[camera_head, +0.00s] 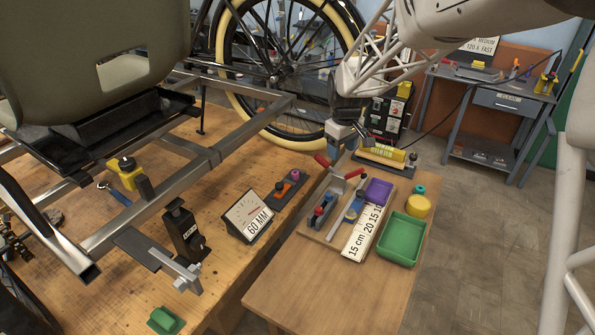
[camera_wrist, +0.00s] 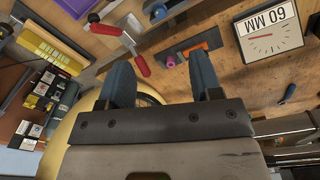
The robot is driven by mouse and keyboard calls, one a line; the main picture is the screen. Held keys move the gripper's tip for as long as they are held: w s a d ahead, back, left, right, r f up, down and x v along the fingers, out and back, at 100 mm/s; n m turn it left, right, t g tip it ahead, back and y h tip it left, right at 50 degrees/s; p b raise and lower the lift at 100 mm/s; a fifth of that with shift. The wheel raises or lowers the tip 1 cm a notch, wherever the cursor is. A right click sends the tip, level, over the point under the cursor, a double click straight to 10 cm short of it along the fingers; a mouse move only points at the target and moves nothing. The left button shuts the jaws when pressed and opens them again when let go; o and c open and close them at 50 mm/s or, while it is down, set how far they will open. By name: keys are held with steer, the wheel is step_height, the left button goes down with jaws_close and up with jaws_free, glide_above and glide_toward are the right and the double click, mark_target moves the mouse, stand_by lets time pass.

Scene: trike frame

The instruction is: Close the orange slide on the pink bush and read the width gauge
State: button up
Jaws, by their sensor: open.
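The pink bush (camera_head: 295,174) stands at the far end of a dark rail on the wooden bench, with the orange slide (camera_head: 283,191) on the same rail, nearer the gauge. In the wrist view the pink bush (camera_wrist: 169,61) and orange slide (camera_wrist: 200,46) look slightly apart. The width gauge (camera_head: 249,214) is a tilted white dial marked 60 MM; on its face in the wrist view (camera_wrist: 268,32) a red needle points left, its exact reading too small to tell. My gripper (camera_wrist: 163,72) is open and empty, above the bench; the bush shows beyond and between its fingers.
A red-handled clamp (camera_head: 334,190) lies on a board beside the rail, near a purple tray (camera_head: 378,191), a green tray (camera_head: 399,240) and a ruler plate (camera_head: 360,235). A metal frame (camera_head: 240,128) crosses the bench at left. Bare wood lies in front of the gauge.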

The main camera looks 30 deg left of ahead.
mark_target(279, 184)
steer(key=a+f+n, duration=0.1)
steer(key=a+f, duration=0.3)
steer(key=a, duration=0.3)
steer(key=s+a+f+n, duration=0.1)
steer(key=a+f+n, duration=0.1)
steer(key=a+f, duration=0.2)
steer(key=a+f+n, duration=0.1)
steer(key=a+f, duration=0.4)
steer(key=a, duration=0.4)
steer(key=shift+s+a+f, duration=0.1)
steer(key=shift+s+a, duration=0.1)
steer(key=shift+a, duration=0.15)
steer(key=shift+f, duration=0.15)
steer(key=shift+f, duration=3.75)
steer(key=shift+c, duration=0.2)
steer(key=c, duration=0.6)
steer(key=shift+o, duration=0.2)
steer(key=shift+w, duration=1.95)
steer(key=o, duration=0.4)
steer(key=shift+w, duration=0.3)
